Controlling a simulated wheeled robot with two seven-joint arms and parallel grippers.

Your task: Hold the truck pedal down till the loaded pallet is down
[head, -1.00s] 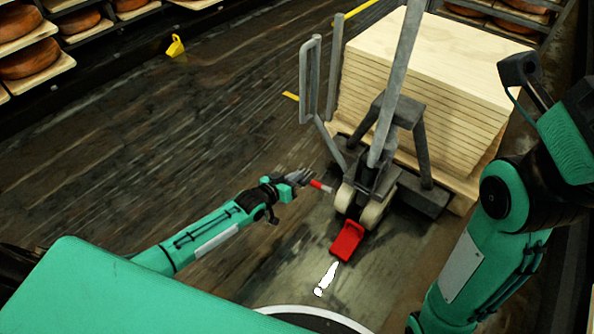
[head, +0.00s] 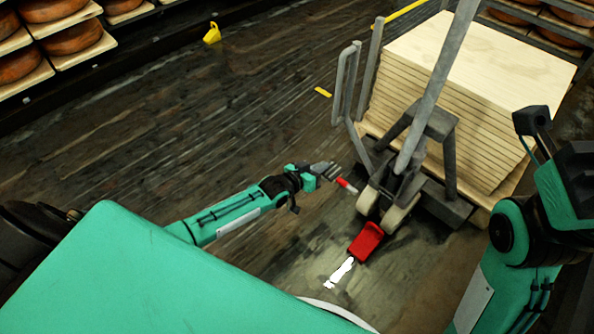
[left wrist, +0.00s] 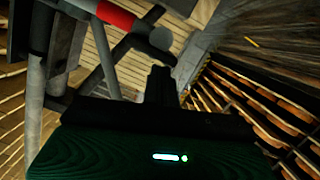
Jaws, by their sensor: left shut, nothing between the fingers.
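The grey pallet truck (head: 440,124) stands right of centre in the head view. Its red pedal (head: 366,241) is low at the near end, behind its two pale wheels. A short red-and-white lever (head: 346,186) sticks out to the left and crosses the top of the left wrist view (left wrist: 112,13). The pallet load, a stack of pale boards (head: 450,100), sits on the truck; its height off the floor is unclear. My left gripper (head: 332,170) is shut and empty, just left of the lever's tip, apart from the pedal. My right gripper cannot be made out.
Racks of cheese wheels (head: 75,45) line the far left, with more at the upper right. A yellow object (head: 212,33) lies on the dark floor. A white patch (head: 340,272) shows just before the pedal.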

